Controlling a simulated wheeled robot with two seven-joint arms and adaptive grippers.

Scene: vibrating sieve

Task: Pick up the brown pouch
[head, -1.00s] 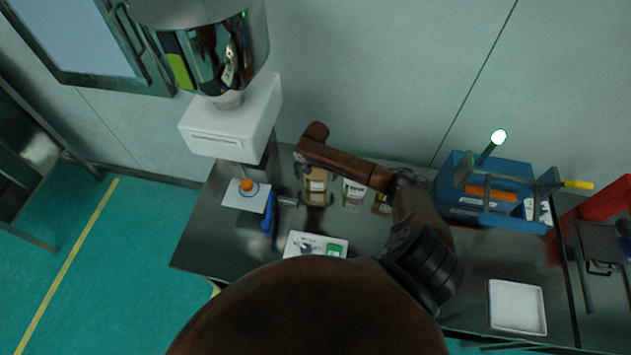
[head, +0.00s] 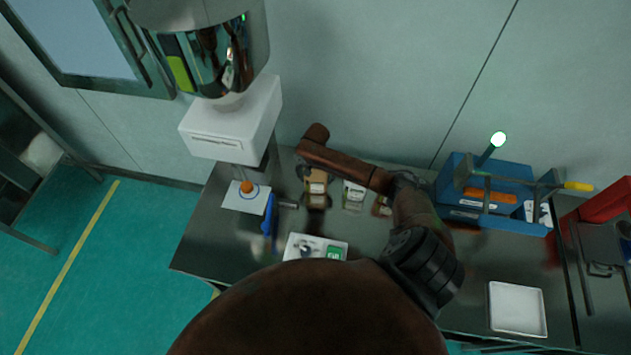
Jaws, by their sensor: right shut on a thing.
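The brown pouch (head: 317,187) with a pale label stands on the steel table near the back, left of a white-labelled pouch. My right arm reaches over from the right and bends down at the wrist. My right gripper (head: 316,173) points down at the top of the brown pouch and is shut on it; its fingers are small and dark here, and the wrist partly hides them. I cannot tell whether the pouch is clear of the table. My left gripper is not in view.
The white-labelled pouch (head: 354,196) and another pouch (head: 382,206) stand close on the right.

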